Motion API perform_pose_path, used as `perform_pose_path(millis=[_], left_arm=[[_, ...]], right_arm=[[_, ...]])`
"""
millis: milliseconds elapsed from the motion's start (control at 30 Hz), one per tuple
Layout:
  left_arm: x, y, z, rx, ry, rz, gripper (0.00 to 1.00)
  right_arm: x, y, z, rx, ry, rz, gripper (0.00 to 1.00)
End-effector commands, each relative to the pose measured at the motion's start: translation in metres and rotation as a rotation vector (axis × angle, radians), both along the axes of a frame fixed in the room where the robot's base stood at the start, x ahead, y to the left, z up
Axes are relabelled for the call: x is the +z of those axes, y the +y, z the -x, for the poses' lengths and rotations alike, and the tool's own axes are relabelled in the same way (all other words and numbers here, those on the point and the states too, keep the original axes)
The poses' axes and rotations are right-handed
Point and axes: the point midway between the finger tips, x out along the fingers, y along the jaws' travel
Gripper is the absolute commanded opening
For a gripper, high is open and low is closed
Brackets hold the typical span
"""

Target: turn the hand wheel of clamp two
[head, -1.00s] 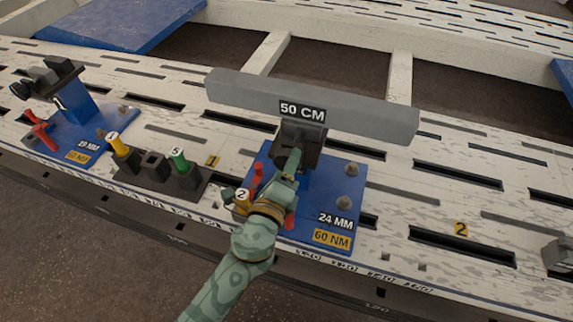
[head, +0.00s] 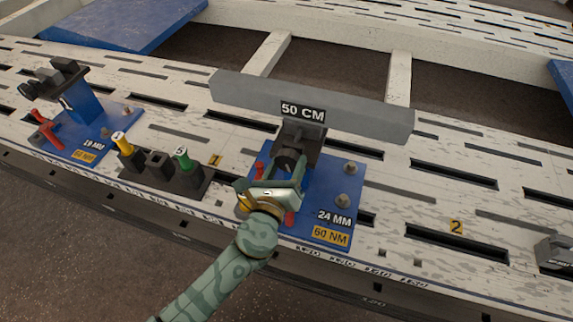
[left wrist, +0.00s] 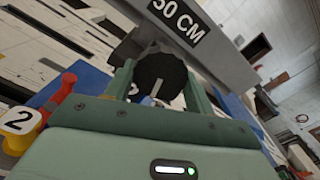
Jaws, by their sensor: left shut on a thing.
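Clamp two has a blue base plate (head: 348,188) with labels 24 MM and 60 NM, and a dark upright under a grey bar marked 50 CM (head: 365,112). Its dark round hand wheel (head: 287,158) faces me, and in the left wrist view the wheel (left wrist: 161,76) shows a pale line on its face. My left gripper (head: 279,168) is shut on the hand wheel, one green finger on each side. The wrist hides part of the base. A yellow part with a 2 tag (left wrist: 18,122) stands beside a red handle (left wrist: 62,92). My right gripper is not in view.
Left of clamp two, a dark holder (head: 157,168) carries a yellow and a green tool. Another blue clamp (head: 85,118) stands farther left. The slotted white bench (head: 400,205) is clear to the right up to a grey block (head: 555,253).

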Motion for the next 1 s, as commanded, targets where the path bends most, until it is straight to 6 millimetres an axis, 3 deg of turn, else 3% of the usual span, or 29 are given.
perform_pose_path(millis=[533,567,633,1000], left_arm=[[-0.0044,-0.0007,0.0019,-0.004,-0.001,-0.030,0.31],[-0.0044,-0.0006,0.0019,-0.004,-0.001,-0.030,0.57],[-0.0042,-0.0005,0.0017,-0.003,-0.002,-0.030,0.76],[-0.0016,0.0019,0.0062,-0.001,-0.005,-0.028,0.76]], right_arm=[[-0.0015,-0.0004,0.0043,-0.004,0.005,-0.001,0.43],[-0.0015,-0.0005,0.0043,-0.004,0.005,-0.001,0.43],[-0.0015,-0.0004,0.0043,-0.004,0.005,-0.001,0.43],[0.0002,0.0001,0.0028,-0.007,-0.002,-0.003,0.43]])
